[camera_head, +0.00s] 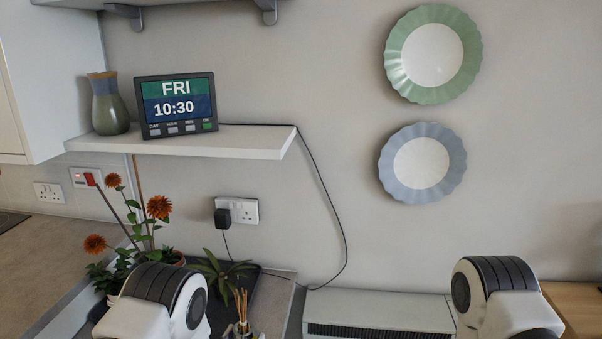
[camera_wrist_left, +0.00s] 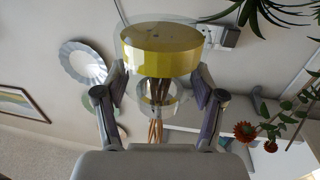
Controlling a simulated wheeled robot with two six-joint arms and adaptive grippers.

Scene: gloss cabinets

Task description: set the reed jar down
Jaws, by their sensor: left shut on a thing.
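The reed jar (camera_wrist_left: 160,48) is clear glass with yellow liquid and several thin reeds. The left wrist view shows it upside down, its base toward the top of the picture. My left gripper (camera_wrist_left: 160,80) is shut on it, one finger on each side near its neck. In the head view the reeds and top of the reed jar (camera_head: 242,326) show at the bottom edge, right of my left arm. The jar's base is cut off there, so I cannot tell whether it touches a surface. My right gripper is out of view; only part of that arm shows.
Orange flowers (camera_head: 158,207) and a green spiky plant (camera_head: 222,270) stand close behind and left of the jar. A shelf (camera_head: 200,143) holds a clock (camera_head: 176,105) and a vase (camera_head: 109,104). A black plug (camera_head: 222,218) and its cable are on the wall. A white heater (camera_head: 380,312) is to the right.

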